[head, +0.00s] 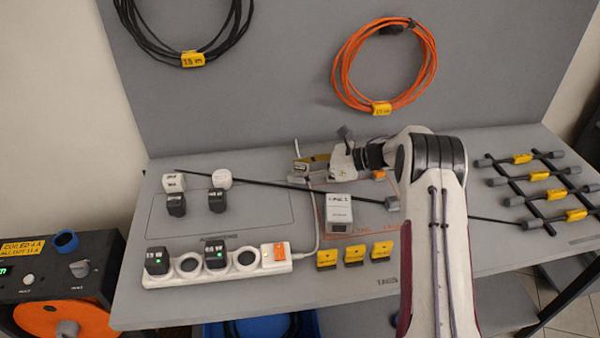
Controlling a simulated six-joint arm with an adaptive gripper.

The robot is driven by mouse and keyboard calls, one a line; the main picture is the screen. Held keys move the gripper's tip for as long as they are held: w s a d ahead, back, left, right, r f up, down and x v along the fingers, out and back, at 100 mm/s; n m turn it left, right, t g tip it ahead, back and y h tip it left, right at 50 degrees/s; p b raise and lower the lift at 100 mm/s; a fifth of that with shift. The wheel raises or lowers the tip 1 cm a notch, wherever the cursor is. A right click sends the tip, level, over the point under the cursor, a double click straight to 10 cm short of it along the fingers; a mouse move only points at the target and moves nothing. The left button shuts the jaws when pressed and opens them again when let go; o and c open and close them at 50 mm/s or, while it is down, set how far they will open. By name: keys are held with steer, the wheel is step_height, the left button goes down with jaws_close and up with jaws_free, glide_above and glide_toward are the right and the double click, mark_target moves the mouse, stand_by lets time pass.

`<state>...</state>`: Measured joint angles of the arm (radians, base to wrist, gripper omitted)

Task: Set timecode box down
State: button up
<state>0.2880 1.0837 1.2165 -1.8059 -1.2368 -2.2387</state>
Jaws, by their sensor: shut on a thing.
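My gripper (325,167) is at the back middle of the table, pointing left. It is shut on a small box with an ochre top and a pale side (311,161), which I take to be the timecode box. The gripper partly hides it, and its label is too small to read. I cannot tell whether its underside touches the table. An orange-outlined area (372,238) is marked on the table in front of the gripper. A white labelled box (339,213) stands upright within it, apart from the gripper.
A thin black rod (265,185) slants across the table. A white power strip (215,263) holds black plugs at front left, its cable running to the back. Several yellow tags (354,254) line the front. A black lattice (535,185) is at right. Coiled cables (383,65) hang behind.

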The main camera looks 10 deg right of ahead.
steer(key=shift+f, duration=0.7)
steer(key=shift+f, duration=0.1)
steer(key=o, duration=1.1)
steer(key=shift+o, duration=0.2)
steer(key=shift+d, duration=0.1)
steer(key=v, duration=1.2)
steer(key=shift+r, duration=0.2)
steer(key=shift+w, duration=0.1)
